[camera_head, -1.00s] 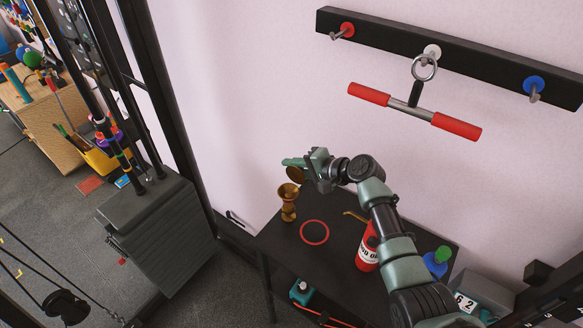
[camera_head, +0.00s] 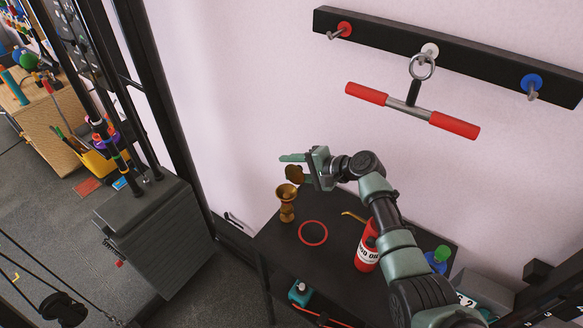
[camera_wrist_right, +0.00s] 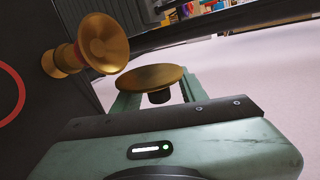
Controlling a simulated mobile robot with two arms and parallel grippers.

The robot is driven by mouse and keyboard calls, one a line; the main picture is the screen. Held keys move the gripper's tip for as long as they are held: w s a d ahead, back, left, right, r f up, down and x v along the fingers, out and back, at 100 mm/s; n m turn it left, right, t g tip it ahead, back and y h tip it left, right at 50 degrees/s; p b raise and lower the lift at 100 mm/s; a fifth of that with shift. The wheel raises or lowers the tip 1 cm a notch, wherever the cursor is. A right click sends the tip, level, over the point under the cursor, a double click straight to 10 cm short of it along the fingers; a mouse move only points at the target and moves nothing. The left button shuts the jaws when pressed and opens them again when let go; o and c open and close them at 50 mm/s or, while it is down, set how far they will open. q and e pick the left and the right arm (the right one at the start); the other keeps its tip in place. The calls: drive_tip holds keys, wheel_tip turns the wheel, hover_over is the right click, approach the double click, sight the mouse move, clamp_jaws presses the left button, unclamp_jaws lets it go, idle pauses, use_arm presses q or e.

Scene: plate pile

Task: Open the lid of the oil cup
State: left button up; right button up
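The brass oil cup (camera_head: 287,206) stands upright on the black table, its flared mouth uncovered; it also shows in the right wrist view (camera_wrist_right: 103,45). Its round brass lid (camera_head: 293,173) is off the cup, in the air just above and beside the mouth. In the right wrist view the lid (camera_wrist_right: 150,77) has a black knob facing my right gripper (camera_wrist_right: 158,97). The fingers stand apart with visible gaps on both sides of the knob, so they look open around it. In the head view my right gripper (camera_head: 293,167) is above the cup. My left gripper is out of view.
A red ring (camera_head: 313,233) lies on the black table (camera_head: 285,245) right of the cup. A red oil can (camera_head: 366,250) stands near my right arm. A bar with red grips (camera_head: 412,110) hangs on the wall. Grey weights (camera_head: 155,235) stand at left.

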drive_tip(key=b+v, duration=0.1)
drive_tip(key=v, duration=0.6)
drive_tip(key=shift+s+d, duration=0.2)
drive_tip(key=shift+d, duration=0.1)
drive_tip(key=shift+r, duration=0.15)
